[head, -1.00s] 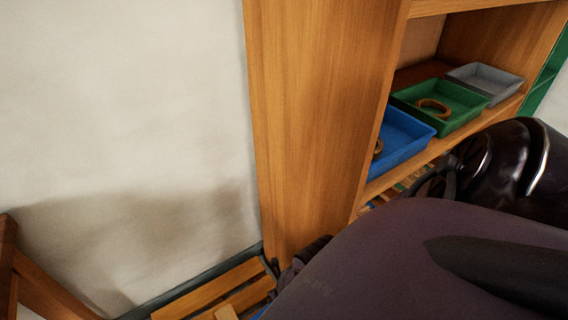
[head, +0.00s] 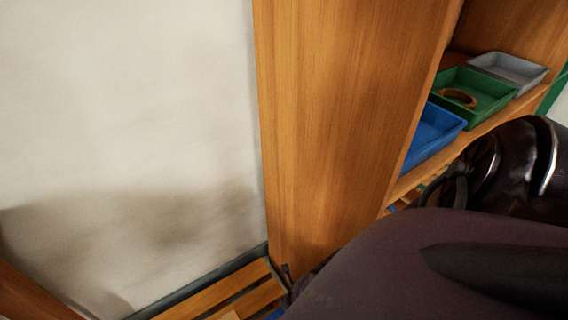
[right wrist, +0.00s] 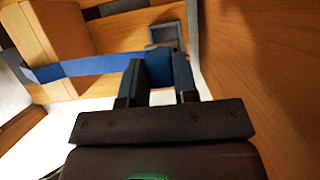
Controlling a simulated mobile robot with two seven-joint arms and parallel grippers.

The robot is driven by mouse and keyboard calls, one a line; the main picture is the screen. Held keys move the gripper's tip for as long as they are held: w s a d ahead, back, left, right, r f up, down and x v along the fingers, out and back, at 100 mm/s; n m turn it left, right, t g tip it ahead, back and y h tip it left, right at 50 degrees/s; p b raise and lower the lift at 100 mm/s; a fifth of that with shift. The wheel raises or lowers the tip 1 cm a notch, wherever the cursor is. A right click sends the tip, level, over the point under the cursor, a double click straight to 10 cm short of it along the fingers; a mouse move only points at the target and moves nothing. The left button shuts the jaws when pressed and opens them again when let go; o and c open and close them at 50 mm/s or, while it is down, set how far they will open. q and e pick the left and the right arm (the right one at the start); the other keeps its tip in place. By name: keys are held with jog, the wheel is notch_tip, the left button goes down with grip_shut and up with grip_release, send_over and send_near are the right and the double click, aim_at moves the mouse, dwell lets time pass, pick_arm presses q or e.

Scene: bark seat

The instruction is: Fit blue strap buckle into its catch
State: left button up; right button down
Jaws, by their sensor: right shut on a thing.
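In the right wrist view my right gripper (right wrist: 159,75) is shut on the blue buckle (right wrist: 158,66), which sits between its two dark fingers. A blue strap (right wrist: 85,66) runs from the left to the buckle, across a wooden block. A grey, square, hollow piece that looks like the catch (right wrist: 164,35) is just beyond the buckle's far end. I cannot tell whether the buckle touches it. In the head view my dark right arm covers the lower right and hides the buckle and catch. My left gripper is not in view.
A tall wooden shelf side (head: 335,130) stands close by, with blue (head: 430,137), green (head: 475,88) and grey trays (head: 509,70) on its shelf. A ring (head: 458,97) lies in the green tray. Wooden slats (head: 222,290) lie at the wall's foot. A wooden panel (right wrist: 265,70) flanks the gripper's right.

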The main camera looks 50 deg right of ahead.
jog(key=f+b, duration=0.1)
jog(key=f, duration=0.1)
jog(key=s+f+b, duration=0.1)
jog(key=f, duration=0.2)
jog(key=shift+f+b, duration=0.1)
jog(key=shift+b, duration=0.3)
jog(key=f+b, duration=0.5)
jog(key=f, duration=0.1)
jog(key=shift+w, duration=0.2)
notch_tip(320, 180, down, 2)
jog(key=shift+b, duration=0.7)
jog(key=shift+f, duration=0.15)
jog(key=shift+w+r, duration=0.25)
jog(key=shift+w, duration=0.15)
jog(key=shift+s+f+b, duration=0.1)
jog(key=shift+f+b, duration=0.3)
jog(key=shift+f, duration=0.1)
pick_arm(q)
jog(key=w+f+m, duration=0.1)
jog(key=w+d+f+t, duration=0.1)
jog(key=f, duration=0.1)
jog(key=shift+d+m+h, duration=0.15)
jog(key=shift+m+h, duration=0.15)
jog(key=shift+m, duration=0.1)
pick_arm(e)
jog(key=c, duration=0.9)
grip_release()
jog(key=shift+r, duration=0.1)
